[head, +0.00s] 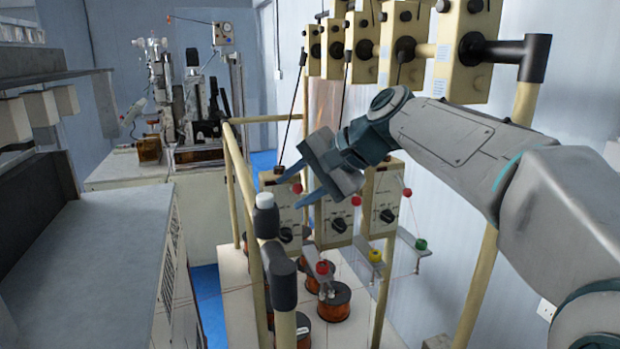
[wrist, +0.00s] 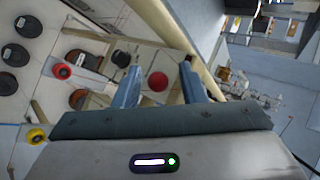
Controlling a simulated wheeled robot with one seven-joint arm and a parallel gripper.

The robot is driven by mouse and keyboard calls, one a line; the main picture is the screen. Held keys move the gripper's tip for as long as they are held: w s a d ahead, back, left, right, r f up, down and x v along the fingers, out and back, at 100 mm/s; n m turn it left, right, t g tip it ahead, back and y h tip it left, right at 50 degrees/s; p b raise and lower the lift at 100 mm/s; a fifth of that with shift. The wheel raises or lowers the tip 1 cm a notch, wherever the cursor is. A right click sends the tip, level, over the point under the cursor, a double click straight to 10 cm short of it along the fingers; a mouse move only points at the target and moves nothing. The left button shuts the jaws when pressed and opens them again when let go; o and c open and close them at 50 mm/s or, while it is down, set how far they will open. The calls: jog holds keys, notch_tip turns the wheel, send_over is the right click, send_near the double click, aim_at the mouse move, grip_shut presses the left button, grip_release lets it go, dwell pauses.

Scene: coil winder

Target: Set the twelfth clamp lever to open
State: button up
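My gripper (head: 288,192) is open, with its two blue fingers apart in front of the cream tension boxes. In the wrist view, a red ball (wrist: 157,81) shows between the open fingers (wrist: 160,70); I cannot tell its distance, and nothing is visibly gripped. In the head view, red balls show by the left box (head: 297,188), the middle box (head: 356,200) and the right box (head: 407,192), and another red ball (head: 322,268) lower down. I cannot tell which part is the twelfth clamp lever, nor its position.
Copper wire spools (head: 333,303) stand under the boxes inside a cream frame (head: 243,190). Yellow (head: 375,256) and green (head: 420,244) pieces sit on brackets at right. More cream boxes (head: 466,45) hang above my arm. A grey bench (head: 100,265) lies at left, a winding machine (head: 185,100) behind.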

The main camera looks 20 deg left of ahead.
jog(key=b+v, duration=0.1)
jog(key=v, duration=1.2)
jog(key=shift+d+r+b, duration=0.2)
jog(key=shift+r+b, duration=0.05)
jog(key=shift+b, duration=0.15)
